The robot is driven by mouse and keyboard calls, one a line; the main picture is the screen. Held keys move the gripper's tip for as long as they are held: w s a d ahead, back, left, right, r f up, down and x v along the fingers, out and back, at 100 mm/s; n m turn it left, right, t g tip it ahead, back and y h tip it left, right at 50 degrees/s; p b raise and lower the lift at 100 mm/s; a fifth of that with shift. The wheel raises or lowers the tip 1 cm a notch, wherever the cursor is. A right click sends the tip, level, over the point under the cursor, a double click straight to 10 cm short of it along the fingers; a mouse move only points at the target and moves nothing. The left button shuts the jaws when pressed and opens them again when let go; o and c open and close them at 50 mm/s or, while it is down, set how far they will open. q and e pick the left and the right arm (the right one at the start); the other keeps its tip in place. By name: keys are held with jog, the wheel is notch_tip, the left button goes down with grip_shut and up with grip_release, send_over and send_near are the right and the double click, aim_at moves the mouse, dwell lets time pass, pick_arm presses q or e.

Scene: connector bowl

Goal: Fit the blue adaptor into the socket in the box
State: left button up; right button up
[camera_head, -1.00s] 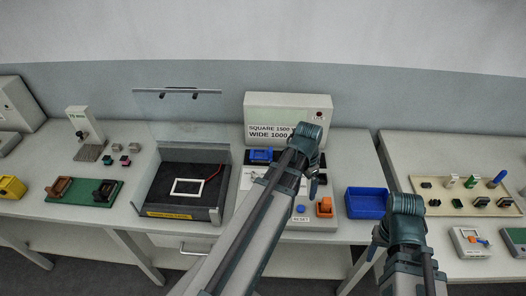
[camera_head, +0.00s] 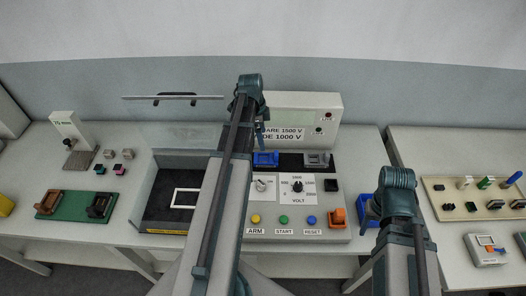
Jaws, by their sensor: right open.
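A blue part (camera_head: 266,159) sits at the left of the black strip on the grey tester; I cannot tell whether it is the adaptor. A dark open box (camera_head: 150,209) holds a white square frame (camera_head: 186,198); my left arm covers its right side, and I make out no socket. My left gripper (camera_head: 261,131) hangs above the tester's back, near the blue part; its jaws are too small to read. My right gripper (camera_head: 369,216) is open, over or in front of the blue bowl (camera_head: 363,200), mostly hidden by my arm. The bowl's contents are hidden.
The tester (camera_head: 330,234) has a dial, coloured buttons and an orange part (camera_head: 338,218). A clear lid with a handle (camera_head: 173,97) stands raised behind the box. A green board (camera_head: 75,206) lies left. A beige tray (camera_head: 470,190) of connectors lies on the right table, past a gap.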

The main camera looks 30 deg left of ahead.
pick_arm(q)
jog(key=a, duration=0.1)
jog(key=b, duration=0.9)
send_over(266, 159)
jog(key=s, duration=0.1)
jog(key=f, duration=0.8)
jog(key=shift+a+f, duration=0.25)
jog(key=shift+a, duration=0.05)
pick_arm(e)
notch_tip(266, 159, down, 8)
jog(key=shift+w+a+f, duration=0.25)
jog(key=shift+w+a, duration=0.05)
jog(key=shift+a, duration=0.1)
pick_arm(q)
jog(key=shift+f, duration=0.15)
pick_arm(e)
jog(key=shift+f, duration=0.15)
pick_arm(q)
jog(key=f+b, duration=0.4)
jog(key=f, duration=0.1)
jog(key=shift+w+d+b, duration=0.2)
jog(key=shift+w+b, duration=0.2)
pick_arm(e)
notch_tip(266, 159, down, 5)
pick_arm(q)
jog(key=shift+r, duration=0.1)
jog(key=c, duration=1.5)
